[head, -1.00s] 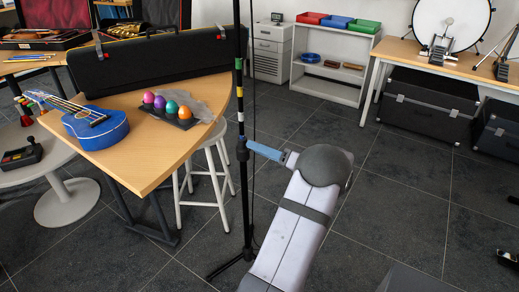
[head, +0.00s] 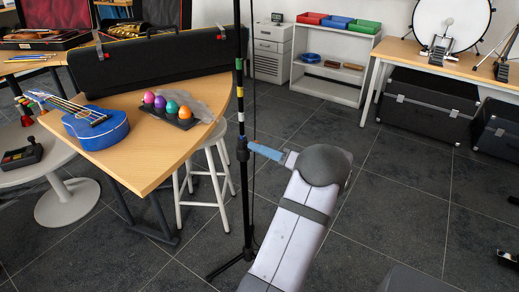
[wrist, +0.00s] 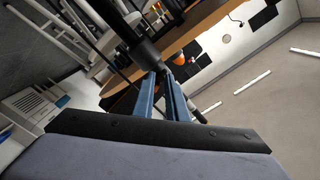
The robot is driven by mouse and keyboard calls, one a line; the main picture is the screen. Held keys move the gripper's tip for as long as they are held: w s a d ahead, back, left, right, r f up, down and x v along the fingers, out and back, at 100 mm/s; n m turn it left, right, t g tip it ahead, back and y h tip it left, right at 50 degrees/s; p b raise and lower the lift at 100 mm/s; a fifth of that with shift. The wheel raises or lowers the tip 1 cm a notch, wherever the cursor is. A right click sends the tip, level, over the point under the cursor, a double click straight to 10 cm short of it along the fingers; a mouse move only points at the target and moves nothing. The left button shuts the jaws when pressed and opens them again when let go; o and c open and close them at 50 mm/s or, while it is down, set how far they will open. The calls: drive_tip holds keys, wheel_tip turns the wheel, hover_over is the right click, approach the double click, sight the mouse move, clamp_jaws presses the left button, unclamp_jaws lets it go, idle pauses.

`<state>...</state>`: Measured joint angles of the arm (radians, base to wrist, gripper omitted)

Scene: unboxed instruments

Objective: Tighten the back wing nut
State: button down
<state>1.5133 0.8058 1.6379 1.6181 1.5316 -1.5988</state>
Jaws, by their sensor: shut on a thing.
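A black upright stand pole (head: 240,100) with coloured bands rises in the head view, with a dark collar (head: 242,150) partway up. My gripper (head: 251,146) reaches this collar from the right with its blue fingers. In the wrist view my gripper (wrist: 161,78) is shut on a small dark part at the black collar (wrist: 146,50); this looks like the wing nut (wrist: 168,68). The fingers cover most of the nut, so its wings and how tight it sits cannot be made out.
A wooden table (head: 155,170) with a blue ukulele (head: 95,125), egg shakers (head: 172,106) and a long black case (head: 150,58) stands left of the pole.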

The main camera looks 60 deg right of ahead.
drive_tip(key=shift+d, duration=0.1)
idle(0.7)
drive_tip(key=c, duration=1.6)
unclamp_jaws()
drive_tip(key=shift+c, duration=0.2)
drive_tip(key=shift+s, duration=0.1)
drive_tip(key=s, duration=0.7)
drive_tip(key=shift+s, duration=0.1)
drive_tip(key=shift+c, duration=0.5)
